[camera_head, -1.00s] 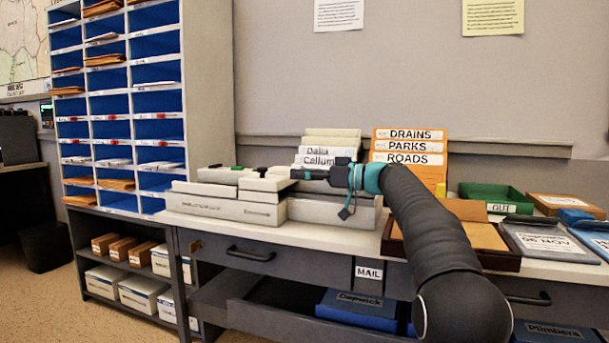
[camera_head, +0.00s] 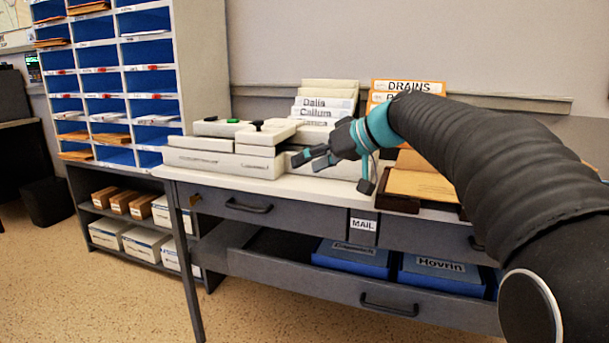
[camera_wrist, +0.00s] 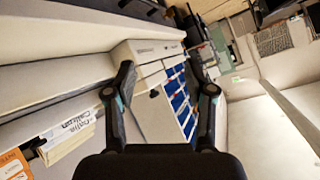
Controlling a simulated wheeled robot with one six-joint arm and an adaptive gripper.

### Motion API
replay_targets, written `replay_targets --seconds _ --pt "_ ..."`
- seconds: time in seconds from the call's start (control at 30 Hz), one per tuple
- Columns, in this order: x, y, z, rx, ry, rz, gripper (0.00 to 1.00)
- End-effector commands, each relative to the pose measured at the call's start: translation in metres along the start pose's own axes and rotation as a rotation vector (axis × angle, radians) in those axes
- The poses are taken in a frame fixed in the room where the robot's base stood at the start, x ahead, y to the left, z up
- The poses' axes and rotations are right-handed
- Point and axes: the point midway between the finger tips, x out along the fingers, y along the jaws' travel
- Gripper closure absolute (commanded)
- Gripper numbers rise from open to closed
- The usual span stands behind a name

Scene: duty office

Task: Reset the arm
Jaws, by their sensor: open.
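My gripper (camera_head: 312,158) is at the end of my arm, in front of the white boxes on the desk in the head view. In the wrist view my gripper (camera_wrist: 165,85) shows its two fingers spread apart with nothing between them. The fingers point to the left in the head view, above the front part of the desk top. My arm reaches in from the right side and hides part of the desk and the labelled folders behind it.
White boxes (camera_head: 205,162) are stacked on the desk, with a green and a black item on top. Upright folders (camera_head: 325,105) and a wooden tray (camera_head: 397,203) stand near my arm. The lower drawer (camera_head: 300,278) is pulled out, holding blue boxes (camera_head: 440,275). A pigeonhole rack (camera_head: 100,80) is at left.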

Motion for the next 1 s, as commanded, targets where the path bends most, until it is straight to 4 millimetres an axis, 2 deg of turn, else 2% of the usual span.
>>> replay_targets --seconds 0.03,0.3,0.7,0.83,1.0 --pt "-0.012 -0.010 0.015 0.026 -0.031 0.037 0.46" --pt "-0.059 -0.034 0.118 0.167 -0.177 0.264 0.46" --pt "-0.128 -0.051 0.284 0.296 -0.292 0.618 0.46" --pt "-0.143 -0.051 0.327 0.316 -0.303 0.708 0.46" --pt "-0.153 -0.049 0.358 0.324 -0.307 0.774 0.46"
